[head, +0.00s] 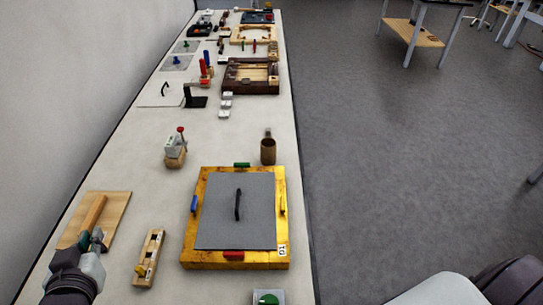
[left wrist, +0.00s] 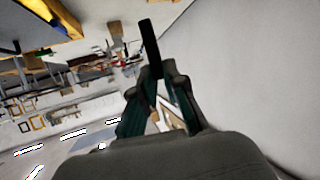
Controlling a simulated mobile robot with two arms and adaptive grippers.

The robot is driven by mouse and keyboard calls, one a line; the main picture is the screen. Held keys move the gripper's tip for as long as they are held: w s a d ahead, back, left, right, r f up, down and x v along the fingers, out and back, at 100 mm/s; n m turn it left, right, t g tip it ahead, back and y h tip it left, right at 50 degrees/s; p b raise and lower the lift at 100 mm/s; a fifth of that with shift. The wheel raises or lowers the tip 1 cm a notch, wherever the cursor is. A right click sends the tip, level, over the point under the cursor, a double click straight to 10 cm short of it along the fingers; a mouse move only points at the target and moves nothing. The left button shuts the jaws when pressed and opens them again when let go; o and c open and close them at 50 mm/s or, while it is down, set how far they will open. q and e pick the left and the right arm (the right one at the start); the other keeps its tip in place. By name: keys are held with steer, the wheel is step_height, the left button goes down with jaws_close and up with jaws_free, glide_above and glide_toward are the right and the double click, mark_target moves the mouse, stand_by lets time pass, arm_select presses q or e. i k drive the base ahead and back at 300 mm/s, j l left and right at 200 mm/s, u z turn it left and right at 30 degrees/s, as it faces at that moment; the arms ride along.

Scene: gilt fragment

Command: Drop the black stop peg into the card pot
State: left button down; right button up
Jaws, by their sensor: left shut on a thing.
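My left gripper (head: 94,240) is at the lower left of the head view, over the near edge of a wooden board. In the left wrist view, its fingers (left wrist: 158,88) are closed on a slim black peg (left wrist: 150,45), which sticks out beyond the fingertips. The peg is too small to make out in the head view. The brown pot (head: 268,152), which looks like the card pot, stands on the table beyond the yellow frame, to the right of my gripper and farther off. Something small shows above its rim. My right gripper is not in view.
The wooden board (head: 117,208) carries an orange-brown bar. A slotted wooden block (head: 153,247) and a yellow frame (head: 188,250) with a grey panel and black handle lie between gripper and pot. A small stand (head: 175,158) is left of the pot. Clear table surrounds the stand.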

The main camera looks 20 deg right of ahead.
mark_target(267, 162)
steer(key=k+l, duration=0.15)
steer(key=l, duration=0.25)
steer(key=k+l, duration=0.1)
steer(key=l, duration=0.3)
steer(key=k+l, duration=0.15)
steer(key=l, duration=0.25)
steer(key=i+l, duration=0.25)
steer(key=l, duration=0.2)
steer(key=i+l+z, duration=0.1)
steer(key=i+l, duration=0.15)
steer(key=l, duration=0.2)
